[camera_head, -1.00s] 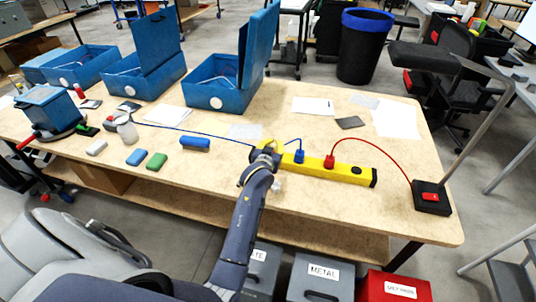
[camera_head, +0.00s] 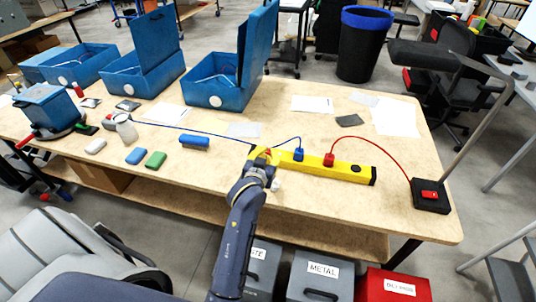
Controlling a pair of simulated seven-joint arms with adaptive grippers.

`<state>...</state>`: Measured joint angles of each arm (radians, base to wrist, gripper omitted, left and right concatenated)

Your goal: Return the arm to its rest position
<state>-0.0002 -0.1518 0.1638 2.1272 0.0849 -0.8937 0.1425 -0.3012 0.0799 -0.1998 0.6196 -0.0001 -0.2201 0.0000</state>
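My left arm comes up from the bottom middle, and its gripper (camera_head: 262,158) is at the left end of the yellow bar (camera_head: 350,172) on the wooden table. The fingers are small and partly hidden by the wrist, so I cannot tell whether they are open or shut, or whether they touch the bar. A blue plug (camera_head: 298,155) and a red plug (camera_head: 329,160) sit on the bar. A red cable runs from the red plug to a black base with a red switch (camera_head: 430,195). My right gripper is not in view.
Blue open boxes (camera_head: 212,100) stand along the table's back. A blue block (camera_head: 135,156), a green block (camera_head: 156,160) and a glass flask (camera_head: 125,128) are on the left. A lamp arm (camera_head: 485,120) rises at the right. Labelled bins (camera_head: 320,275) stand below the front edge.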

